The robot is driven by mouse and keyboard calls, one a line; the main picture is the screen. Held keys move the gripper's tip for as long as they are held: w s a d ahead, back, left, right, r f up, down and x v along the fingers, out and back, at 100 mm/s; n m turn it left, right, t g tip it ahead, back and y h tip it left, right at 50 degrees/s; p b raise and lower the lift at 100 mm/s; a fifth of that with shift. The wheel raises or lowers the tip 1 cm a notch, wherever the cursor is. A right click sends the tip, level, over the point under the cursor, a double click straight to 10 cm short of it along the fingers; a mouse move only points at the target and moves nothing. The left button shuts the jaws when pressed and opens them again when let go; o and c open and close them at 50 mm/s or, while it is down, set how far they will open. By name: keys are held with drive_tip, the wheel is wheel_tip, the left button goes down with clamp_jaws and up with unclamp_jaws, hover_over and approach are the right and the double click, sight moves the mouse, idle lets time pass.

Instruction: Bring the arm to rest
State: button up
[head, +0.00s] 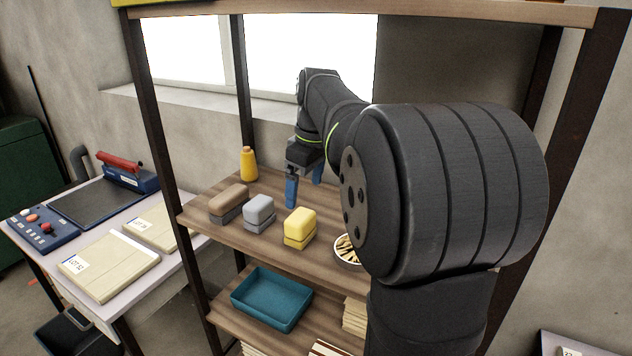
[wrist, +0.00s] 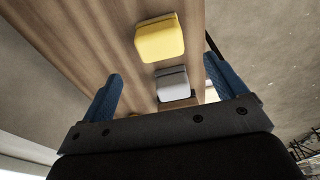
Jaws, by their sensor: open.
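My gripper (head: 304,187) has two blue fingers and hangs over the back of the upper wooden shelf (head: 262,213) in the head view. It is open and nothing shows between its fingers. In the wrist view the two fingers of my gripper (wrist: 160,85) stand wide apart. Beyond them are a yellow block (wrist: 160,40) and a grey block (wrist: 173,84). In the head view the grey block (head: 259,210) and the yellow block (head: 300,226) lie in front of the gripper, apart from it. My dark arm covers the right part of the shelf.
A brown block (head: 229,201), a yellow bottle (head: 249,164) and a round dish (head: 346,249) also stand on the upper shelf. A teal tray (head: 272,297) is on the shelf below. Dark rack posts (head: 157,130) frame the shelves.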

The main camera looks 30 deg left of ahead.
sight(299, 215)
drive_tip(key=f, duration=0.4)
drive_tip(key=a+f, duration=0.1)
drive_tip(key=f, duration=0.7)
drive_tip(key=shift+a+f, duration=0.15)
drive_tip(key=shift+a, duration=0.25)
wheel_tip(299, 215, up, 2)
drive_tip(key=shift+r, duration=0.9)
